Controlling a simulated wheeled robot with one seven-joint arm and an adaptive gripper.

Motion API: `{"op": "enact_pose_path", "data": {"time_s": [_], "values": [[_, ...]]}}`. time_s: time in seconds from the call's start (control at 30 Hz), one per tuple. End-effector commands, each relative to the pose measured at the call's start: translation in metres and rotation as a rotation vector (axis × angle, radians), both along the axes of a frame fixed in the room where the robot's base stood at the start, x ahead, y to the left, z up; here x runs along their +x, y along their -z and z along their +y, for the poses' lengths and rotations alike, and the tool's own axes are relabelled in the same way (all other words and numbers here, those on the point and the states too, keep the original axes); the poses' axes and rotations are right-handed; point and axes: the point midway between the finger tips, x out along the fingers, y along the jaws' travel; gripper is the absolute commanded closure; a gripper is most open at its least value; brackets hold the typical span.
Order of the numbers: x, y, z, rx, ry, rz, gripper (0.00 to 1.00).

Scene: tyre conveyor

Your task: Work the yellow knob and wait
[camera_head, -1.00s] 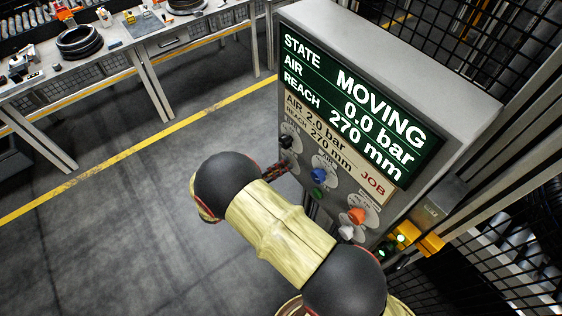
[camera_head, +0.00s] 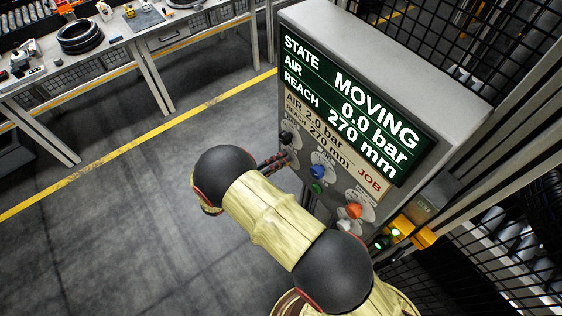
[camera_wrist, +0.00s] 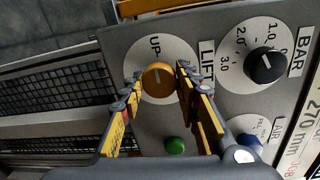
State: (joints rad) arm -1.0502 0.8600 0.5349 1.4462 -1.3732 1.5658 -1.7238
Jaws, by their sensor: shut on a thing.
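The yellow knob (camera_wrist: 157,82) sits on a round white dial marked UP, next to the label LIFT, in the wrist view. Its white pointer line faces the UP mark. My gripper (camera_wrist: 159,77) is shut on it, one yellow finger on each side. In the head view my gripper (camera_head: 276,160) is at the left edge of the control panel (camera_head: 460,88), and the knob is hidden there. The panel's screen (camera_head: 357,100) reads STATE MOVING, AIR 0.0 bar, REACH 270 mm.
A black BAR knob (camera_wrist: 265,65), a blue knob (camera_wrist: 249,143) and a green button (camera_wrist: 175,146) are close to my fingers. An orange knob (camera_head: 353,211) is lower on the panel. A workbench (camera_head: 110,48) stands at the back left, with open floor before it.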

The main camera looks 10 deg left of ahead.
Motion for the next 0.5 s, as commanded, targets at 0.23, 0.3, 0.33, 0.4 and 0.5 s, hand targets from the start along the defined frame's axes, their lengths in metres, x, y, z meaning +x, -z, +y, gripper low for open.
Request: {"op": "enact_pose_path", "data": {"time_s": [0.23, 0.3, 0.33, 0.4, 0.5], "values": [[0.0004, 0.0004, 0.0013, 0.001, -0.003, 0.001, 0.64], [0.0004, 0.0003, 0.0011, 0.001, -0.003, 0.001, 0.60], [0.0002, 0.0004, 0.0009, 0.001, -0.002, 0.000, 0.58], [0.0002, 0.0003, 0.0007, 0.001, -0.002, 0.000, 0.54], [0.0001, 0.0002, 0.0005, 0.001, -0.001, 0.001, 0.49]]}}
